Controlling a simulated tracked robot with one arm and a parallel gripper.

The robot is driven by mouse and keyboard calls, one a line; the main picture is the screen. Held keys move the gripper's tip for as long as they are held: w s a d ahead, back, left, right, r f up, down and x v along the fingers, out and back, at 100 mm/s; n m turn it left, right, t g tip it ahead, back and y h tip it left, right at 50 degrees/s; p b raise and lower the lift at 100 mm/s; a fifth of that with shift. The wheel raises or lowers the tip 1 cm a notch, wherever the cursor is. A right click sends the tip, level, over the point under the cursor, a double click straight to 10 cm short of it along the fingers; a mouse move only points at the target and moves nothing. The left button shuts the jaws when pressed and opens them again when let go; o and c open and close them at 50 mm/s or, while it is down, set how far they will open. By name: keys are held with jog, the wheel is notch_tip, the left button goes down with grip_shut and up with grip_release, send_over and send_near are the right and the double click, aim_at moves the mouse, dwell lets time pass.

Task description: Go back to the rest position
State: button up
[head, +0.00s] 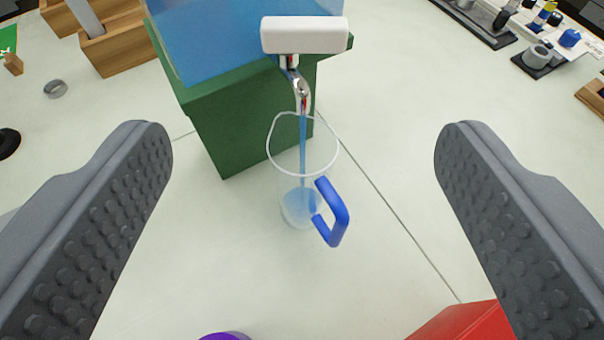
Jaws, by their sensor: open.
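My gripper (304,215) is open, with its two grey studded fingers wide apart at the left and right of the head view. Nothing is between the fingers close up. Beyond them, a clear jug (283,190) with a blue handle (338,212) stands upright on the pale table under a metal tap (299,88). A blue stream runs from the tap into the jug, and a little blue liquid lies at its bottom. The jug is apart from both fingers.
A green stand (218,120) bears a blue tank (215,35); a white block (304,35) sits above the tap. A red block (468,325) and a purple thing (226,336) show at the bottom edge. Wooden boxes (115,45) stand far left. Table around the jug is clear.

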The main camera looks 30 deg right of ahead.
jog(key=shift+r, duration=0.1)
jog(key=a+r+n+t+y+b, duration=0.2)
jog(key=a+r+n+t+y, duration=0.15)
jog(key=a+r, duration=1.45)
jog(key=s+a+r+n+y+b, duration=0.1)
jog(key=s+a+r+y, duration=0.1)
jog(key=s+a+r, duration=0.2)
jog(key=s+a+r+n+y+b, duration=0.1)
jog(key=s+a+r, duration=0.4)
jog(key=s+r, duration=0.5)
notch_tip(320, 180, up, 5)
jog(key=shift+s+r+n+t+y+b, duration=0.15)
jog(key=shift+s+n+t+y+b, duration=0.2)
jog(key=shift+n, duration=0.2)
